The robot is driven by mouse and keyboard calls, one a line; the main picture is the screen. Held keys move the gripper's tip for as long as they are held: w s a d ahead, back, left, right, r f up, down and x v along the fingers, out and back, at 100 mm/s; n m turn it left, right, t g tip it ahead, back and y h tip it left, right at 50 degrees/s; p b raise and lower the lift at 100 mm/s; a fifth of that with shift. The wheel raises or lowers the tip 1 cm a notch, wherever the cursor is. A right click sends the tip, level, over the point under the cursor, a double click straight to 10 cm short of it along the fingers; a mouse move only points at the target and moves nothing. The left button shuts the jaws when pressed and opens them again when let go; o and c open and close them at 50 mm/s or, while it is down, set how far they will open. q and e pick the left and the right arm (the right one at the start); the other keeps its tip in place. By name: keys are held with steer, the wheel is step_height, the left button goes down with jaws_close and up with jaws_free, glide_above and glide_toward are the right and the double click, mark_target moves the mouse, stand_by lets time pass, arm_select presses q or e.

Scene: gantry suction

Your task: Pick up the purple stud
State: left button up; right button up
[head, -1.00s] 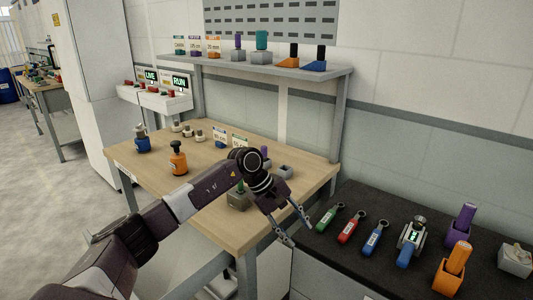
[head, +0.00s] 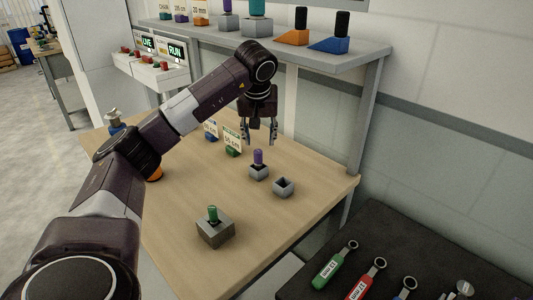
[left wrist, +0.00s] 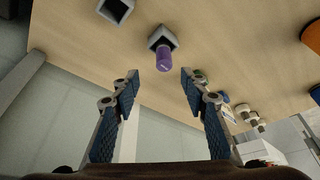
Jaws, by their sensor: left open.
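The purple stud (head: 258,157) stands upright in a small grey square holder (head: 259,173) on the wooden table. In the left wrist view the purple stud (left wrist: 165,60) shows ahead, a little beyond the fingertips and between their lines. My left gripper (head: 259,138) is open and empty, pointing down above and behind the stud, apart from it. Its two fingers also show in the left wrist view (left wrist: 160,83). My right gripper is in neither view.
An empty grey holder (head: 283,187) stands right of the stud. A green stud (head: 212,214) sits in a larger grey block (head: 215,231) at the front. Small signs (head: 231,139) stand to the left. A shelf (head: 340,60) with holders overhangs the back of the table.

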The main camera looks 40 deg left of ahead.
mark_target(258, 151)
arm_select(q)
steer(key=shift+s+x, duration=0.25)
steer(key=shift+x, duration=1)
steer(key=shift+a+p+x, duration=0.2)
steer(key=shift+p+x, duration=0.25)
steer(key=shift+x, duration=0.75)
steer(key=x, duration=0.2)
steer(key=shift+w+a+f, duration=0.1)
steer(key=shift+a+f, duration=0.05)
steer(key=shift+f, duration=0.15)
steer(key=shift+c, duration=0.9)
steer(key=c, duration=0.5)
jaws_close()
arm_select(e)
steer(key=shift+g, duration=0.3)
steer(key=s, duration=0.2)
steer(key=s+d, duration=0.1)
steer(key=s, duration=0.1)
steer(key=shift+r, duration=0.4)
arm_select(q)
steer(key=shift+r, duration=0.1)
